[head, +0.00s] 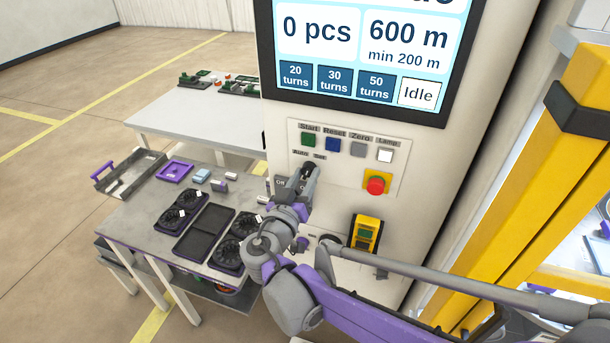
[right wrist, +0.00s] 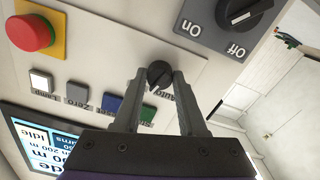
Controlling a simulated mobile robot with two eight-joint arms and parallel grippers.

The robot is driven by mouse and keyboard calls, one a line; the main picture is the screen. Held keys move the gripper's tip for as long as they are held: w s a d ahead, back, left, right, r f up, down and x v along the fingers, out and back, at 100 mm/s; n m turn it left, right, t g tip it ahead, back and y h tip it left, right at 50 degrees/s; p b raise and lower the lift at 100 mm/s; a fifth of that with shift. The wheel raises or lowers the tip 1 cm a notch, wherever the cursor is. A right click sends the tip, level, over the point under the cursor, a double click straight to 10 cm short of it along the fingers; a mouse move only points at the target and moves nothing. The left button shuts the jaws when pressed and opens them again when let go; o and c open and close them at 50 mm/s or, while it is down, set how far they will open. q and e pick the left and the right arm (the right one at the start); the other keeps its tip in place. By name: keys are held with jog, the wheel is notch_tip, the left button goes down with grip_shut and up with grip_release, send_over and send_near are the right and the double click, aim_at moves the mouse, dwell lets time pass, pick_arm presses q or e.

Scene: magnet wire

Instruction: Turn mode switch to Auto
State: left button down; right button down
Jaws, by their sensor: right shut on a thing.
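The mode switch is a small dark round knob (right wrist: 159,74) on the machine's control panel, seen between the fingertips in the right wrist view. My right gripper (right wrist: 160,78) is shut on this knob, with one finger on each side of it. In the head view my right gripper (head: 309,168) reaches the panel just below the "Auto" and "Set" labels and hides most of the knob. Which label the knob points at cannot be told. My left gripper is not in view.
Above the switch are green (head: 309,140), blue (head: 333,145), grey (head: 358,149) and white (head: 385,155) buttons. A red emergency button (head: 376,186) is to the right. A larger On/Off switch (right wrist: 245,14) is close by. A table (head: 130,222) with black fan parts stands left.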

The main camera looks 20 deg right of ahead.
jog(key=n, duration=0.5)
jog(key=shift+n, duration=0.3)
jog(key=n, duration=0.5)
jog(key=shift+p, duration=0.3)
jog(key=shift+c, duration=2.3)
grip_release()
jog(key=shift+s, duration=0.1)
jog(key=b+v, duration=0.1)
jog(key=v, duration=0.9)
jog(key=shift+s+a, duration=0.25)
jog(key=shift+s, duration=0.05)
